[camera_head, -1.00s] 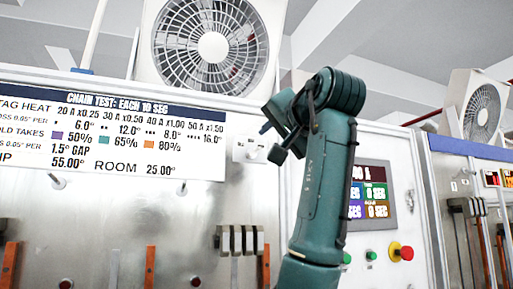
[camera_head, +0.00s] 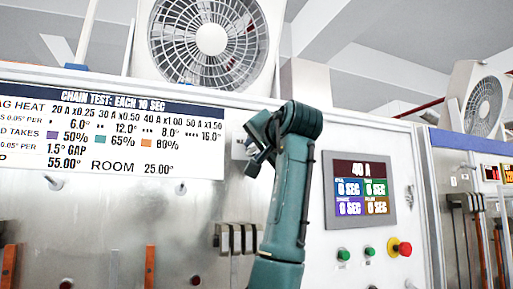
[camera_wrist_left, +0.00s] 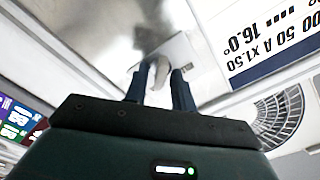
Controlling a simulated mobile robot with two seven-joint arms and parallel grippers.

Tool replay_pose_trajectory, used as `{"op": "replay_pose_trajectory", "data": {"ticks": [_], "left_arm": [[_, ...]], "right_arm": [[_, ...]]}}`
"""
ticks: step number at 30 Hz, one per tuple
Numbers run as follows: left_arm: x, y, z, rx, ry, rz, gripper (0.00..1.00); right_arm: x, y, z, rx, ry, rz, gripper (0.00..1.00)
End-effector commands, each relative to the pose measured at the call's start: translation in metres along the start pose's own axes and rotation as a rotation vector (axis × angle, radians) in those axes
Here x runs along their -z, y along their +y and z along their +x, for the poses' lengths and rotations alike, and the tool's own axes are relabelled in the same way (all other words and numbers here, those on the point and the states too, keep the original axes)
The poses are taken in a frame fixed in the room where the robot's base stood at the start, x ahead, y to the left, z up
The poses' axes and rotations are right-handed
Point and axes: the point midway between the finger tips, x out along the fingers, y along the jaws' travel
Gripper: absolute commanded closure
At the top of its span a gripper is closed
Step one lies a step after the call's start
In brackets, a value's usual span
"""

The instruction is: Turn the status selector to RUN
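The status selector appears to be the small white plate with a pale lever (camera_wrist_left: 160,70), seen in the left wrist view; its lettering cannot be read. In the head view its plate (camera_head: 238,150) is mostly hidden behind my left gripper (camera_head: 255,155). In the left wrist view the two dark fingers of my left gripper (camera_wrist_left: 160,88) stand apart, one on each side of the lever. The lever's end lies between them; I cannot tell if either finger touches it. My right gripper is in neither view.
A display (camera_head: 360,188) reading 40 A, two green buttons and a red emergency button (camera_head: 401,248) are right of my arm. A printed chart (camera_head: 110,130) is on the left. Grey breaker levers (camera_head: 238,238) sit below the selector. A fan (camera_head: 212,40) stands above.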

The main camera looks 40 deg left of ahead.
Motion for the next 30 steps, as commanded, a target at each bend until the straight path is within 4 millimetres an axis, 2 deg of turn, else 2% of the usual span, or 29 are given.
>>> {"op": "replay_pose_trajectory", "data": {"ticks": [1, 9, 20, 30], "left_arm": [[0.0001, -0.0001, -0.0002, 0.0, 0.0, 0.0, 0.79], [0.0003, -0.0001, -0.0005, 0.0, 0.001, 0.0, 1.0], [0.0004, 0.0, -0.0007, -0.001, 0.001, -0.017, 1.0], [0.0005, -0.0006, -0.0007, 0.0, 0.002, -0.196, 1.0]], "right_arm": [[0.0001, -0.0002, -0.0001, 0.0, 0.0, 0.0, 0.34], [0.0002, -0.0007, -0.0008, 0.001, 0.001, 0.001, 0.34], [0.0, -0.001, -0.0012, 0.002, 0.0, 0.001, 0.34], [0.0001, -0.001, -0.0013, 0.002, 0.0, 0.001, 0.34]]}}
